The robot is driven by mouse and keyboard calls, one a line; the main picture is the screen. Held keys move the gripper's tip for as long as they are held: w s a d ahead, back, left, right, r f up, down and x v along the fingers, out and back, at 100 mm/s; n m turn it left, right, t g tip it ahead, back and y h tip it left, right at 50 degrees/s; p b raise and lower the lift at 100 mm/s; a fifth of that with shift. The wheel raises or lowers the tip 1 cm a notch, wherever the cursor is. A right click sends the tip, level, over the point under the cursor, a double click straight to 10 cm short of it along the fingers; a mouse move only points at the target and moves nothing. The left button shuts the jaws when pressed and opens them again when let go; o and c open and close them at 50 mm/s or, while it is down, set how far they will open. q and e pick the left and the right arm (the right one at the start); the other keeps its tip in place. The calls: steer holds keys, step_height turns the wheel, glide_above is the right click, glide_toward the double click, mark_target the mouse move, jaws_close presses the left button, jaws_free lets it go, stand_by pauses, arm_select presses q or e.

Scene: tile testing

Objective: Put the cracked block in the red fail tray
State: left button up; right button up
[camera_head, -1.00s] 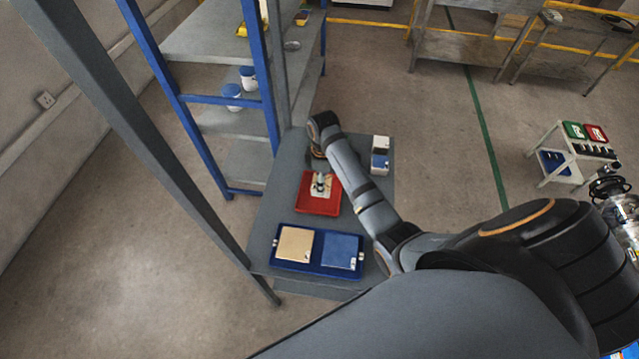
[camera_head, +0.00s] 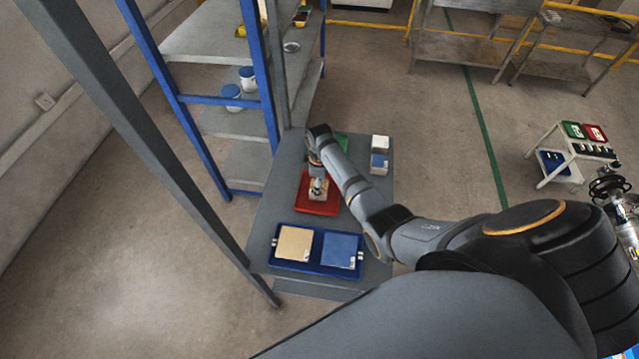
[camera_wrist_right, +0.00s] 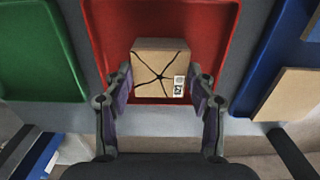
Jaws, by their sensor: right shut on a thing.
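The cracked block (camera_wrist_right: 158,74) is tan with black branching cracks on its face and a small printed label. My right gripper (camera_head: 318,186) is shut on it, with one finger on each side in the wrist view (camera_wrist_right: 160,92). The block also shows under the gripper in the head view (camera_head: 318,196). The red tray (camera_head: 306,206) lies beneath and behind the block, and it fills the upper middle of the wrist view (camera_wrist_right: 215,25). I cannot tell if the block touches the tray floor. My left gripper is not in view.
A green tray (camera_wrist_right: 40,50) lies beside the red one, mostly hidden by my arm in the head view. A blue tray (camera_head: 318,266) with a tan tile (camera_head: 294,244) and a blue tile (camera_head: 340,250) is at the near end. Small blocks (camera_head: 379,160) stand at right. A blue-framed shelf (camera_head: 222,98) is at left.

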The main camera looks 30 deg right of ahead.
steer(key=o, duration=1.5)
step_height(320, 180, up, 12)
steer(key=shift+r, duration=0.1)
